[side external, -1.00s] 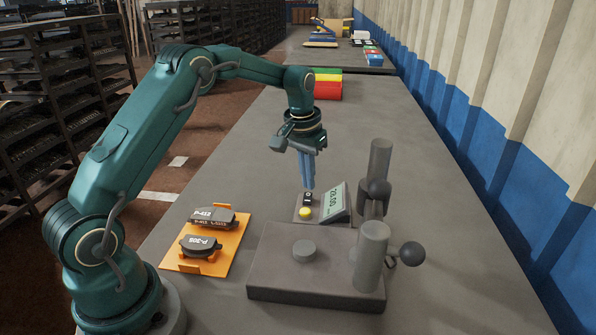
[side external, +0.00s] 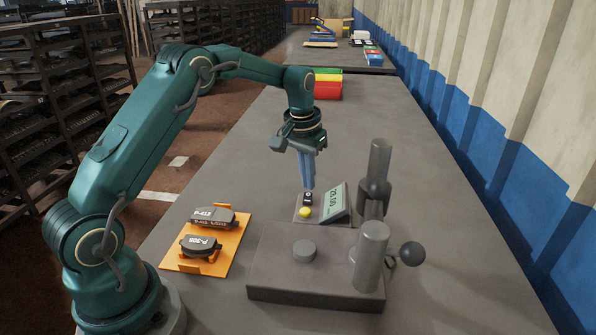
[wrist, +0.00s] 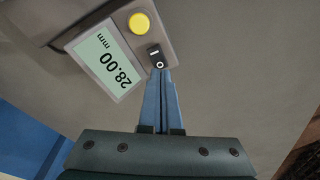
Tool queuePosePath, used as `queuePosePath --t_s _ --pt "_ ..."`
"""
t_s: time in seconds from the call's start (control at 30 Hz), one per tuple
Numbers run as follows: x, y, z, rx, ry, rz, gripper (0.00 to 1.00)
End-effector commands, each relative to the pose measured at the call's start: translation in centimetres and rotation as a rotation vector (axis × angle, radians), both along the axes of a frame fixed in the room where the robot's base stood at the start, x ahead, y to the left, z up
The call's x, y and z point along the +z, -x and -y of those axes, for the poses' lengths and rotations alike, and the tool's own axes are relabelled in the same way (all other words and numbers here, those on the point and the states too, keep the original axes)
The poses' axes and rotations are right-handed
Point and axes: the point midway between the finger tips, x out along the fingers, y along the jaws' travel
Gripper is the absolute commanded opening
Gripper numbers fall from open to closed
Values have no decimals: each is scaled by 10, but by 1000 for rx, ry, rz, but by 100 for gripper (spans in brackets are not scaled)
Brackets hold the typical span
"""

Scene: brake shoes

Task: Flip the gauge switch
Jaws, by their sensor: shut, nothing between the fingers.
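The gauge box (side external: 298,216) stands on the table behind the grey press base, with a lit display (side external: 339,200) that reads 28.00 mm in the wrist view (wrist: 108,62). Beside the display are a yellow button (side external: 305,213) and a small black rocker switch (side external: 307,198). The switch also shows in the wrist view (wrist: 156,57), marked with a bar and a circle. My gripper (side external: 309,186) points down with its blue fingers together and empty. In the wrist view the fingertips (wrist: 160,70) are at the circle end of the switch. I cannot tell whether they touch it.
The press base (side external: 275,262) with its column and ball-ended lever (side external: 411,254) stands in front and to the right. An orange tray (side external: 225,255) with two brake pads lies at the left. Red, yellow and green bins (side external: 328,90) are behind. The table's right side is clear.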

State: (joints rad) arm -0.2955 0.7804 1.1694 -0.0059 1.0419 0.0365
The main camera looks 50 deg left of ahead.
Motion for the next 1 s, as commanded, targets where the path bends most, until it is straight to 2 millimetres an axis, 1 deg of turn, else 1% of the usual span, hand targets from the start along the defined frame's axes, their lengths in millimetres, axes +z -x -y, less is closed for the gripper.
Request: queuePosePath --t_s 1.0 --pt "-12 0 0 0 0 0 0"
